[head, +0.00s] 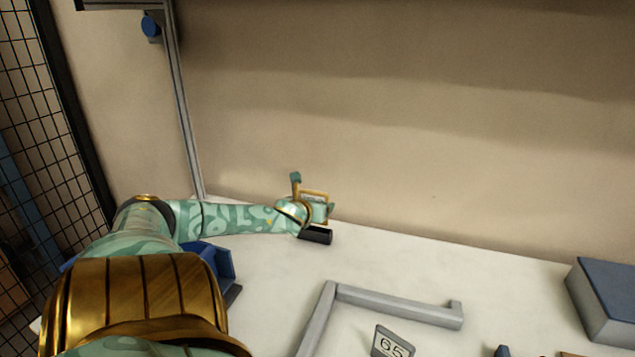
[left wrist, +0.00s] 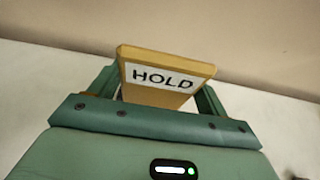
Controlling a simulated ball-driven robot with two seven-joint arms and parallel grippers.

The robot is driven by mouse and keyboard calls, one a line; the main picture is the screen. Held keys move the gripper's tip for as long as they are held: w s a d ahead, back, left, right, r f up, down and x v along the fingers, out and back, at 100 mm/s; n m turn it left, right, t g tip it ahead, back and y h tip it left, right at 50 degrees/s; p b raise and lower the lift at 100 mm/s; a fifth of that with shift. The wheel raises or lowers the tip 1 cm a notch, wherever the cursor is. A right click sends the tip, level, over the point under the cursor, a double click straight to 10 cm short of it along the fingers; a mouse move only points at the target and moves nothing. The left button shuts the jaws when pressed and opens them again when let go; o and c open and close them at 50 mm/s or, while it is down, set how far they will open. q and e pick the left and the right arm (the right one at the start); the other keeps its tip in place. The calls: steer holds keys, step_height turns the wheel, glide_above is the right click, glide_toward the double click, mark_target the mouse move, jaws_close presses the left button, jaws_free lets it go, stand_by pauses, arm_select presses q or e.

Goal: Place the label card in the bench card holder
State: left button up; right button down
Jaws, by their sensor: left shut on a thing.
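My left gripper (head: 312,206) is at the back of the bench, shut on the label card. The card (left wrist: 165,77) is a yellow slab with a white strip reading HOLD, and it stands up tilted between the fingers in the left wrist view. Only a small yellow part of the card (head: 316,193) shows in the head view. A black block (head: 317,236), which looks like the bench card holder, sits on the bench just below the gripper in the head view. I cannot tell whether the card touches it. My right gripper is not in view.
A blue bin (head: 222,262) is beside my left arm. A blue-topped box (head: 605,290) stands at the right. A wall is close behind.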

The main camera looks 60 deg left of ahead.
arm_select(q)
steer(key=a+f+b, duration=0.1)
steer(key=f, duration=0.1)
steer(key=w+a+f+b, duration=0.2)
steer(key=f, duration=0.1)
steer(key=shift+w+a+f, duration=0.1)
steer(key=shift+a+f, duration=0.05)
steer(key=shift+f, duration=0.15)
step_height(320, 180, down, 3)
steer(key=shift+f+b, duration=0.15)
steer(key=shift+b, duration=0.95)
steer(key=shift+r, duration=0.2)
steer(key=o, duration=1)
steer(key=shift+f, duration=0.15)
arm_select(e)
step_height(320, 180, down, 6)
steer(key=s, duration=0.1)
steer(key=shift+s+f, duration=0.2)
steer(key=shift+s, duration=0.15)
